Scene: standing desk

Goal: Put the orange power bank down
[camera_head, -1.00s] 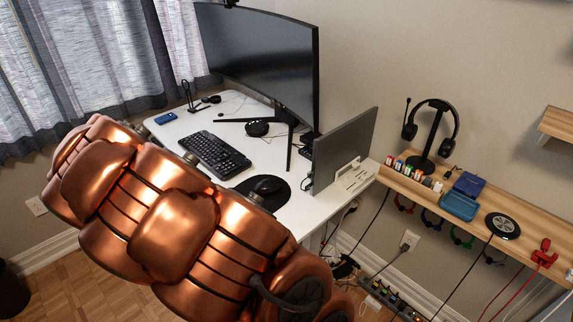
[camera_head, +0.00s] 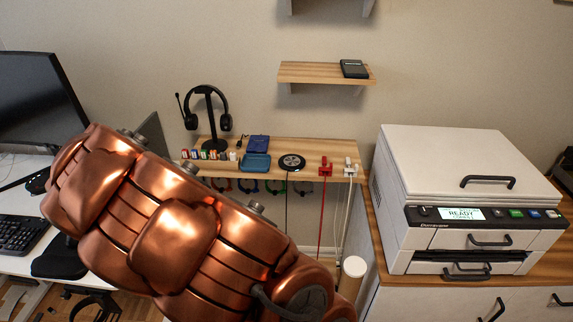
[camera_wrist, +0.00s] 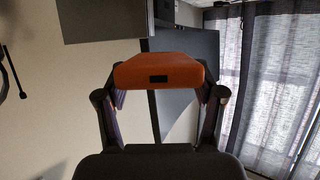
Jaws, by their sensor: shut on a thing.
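The orange power bank (camera_wrist: 158,70) shows in the wrist view, a rounded orange block with a small dark port on the face toward the camera. My gripper (camera_wrist: 160,88) is shut on it, with one dark finger at each side. The power bank is held up in the air, with the monitors and curtain behind it. In the head view my copper-coloured arm fills the lower left, and neither the gripper nor the power bank shows there.
A white printer (camera_head: 455,170) stands on a cabinet at right. A higher shelf (camera_head: 310,73) holds a dark device (camera_head: 354,68).

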